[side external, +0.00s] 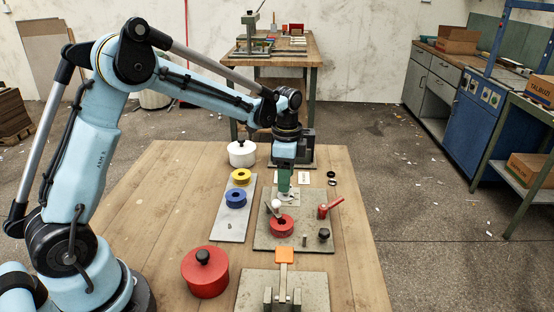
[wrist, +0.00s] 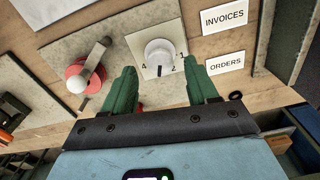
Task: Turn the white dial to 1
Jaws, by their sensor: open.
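The white dial (wrist: 159,56) sits on a pale square plate in the wrist view. The plate carries the numbers 4 at the left of the dial and 2 and 1 at its right. A short dark mark shows at the dial's lower edge, between the 4 and the 2. My gripper (wrist: 160,68) has its two green fingers apart, one toward each side of the dial, with nothing between them that I can see held. In the side view my gripper (side external: 284,184) points down over the pale plate (side external: 290,199), and hides most of the dial.
A lever with a white ball (side external: 276,204) and a red disc (side external: 281,226) stand close in front of my gripper. A red handle (side external: 328,208) and black knob (side external: 324,235) are to the right. Blue (side external: 236,198) and yellow (side external: 241,175) spools stand left. An orange paddle (side external: 284,255) is nearer the camera.

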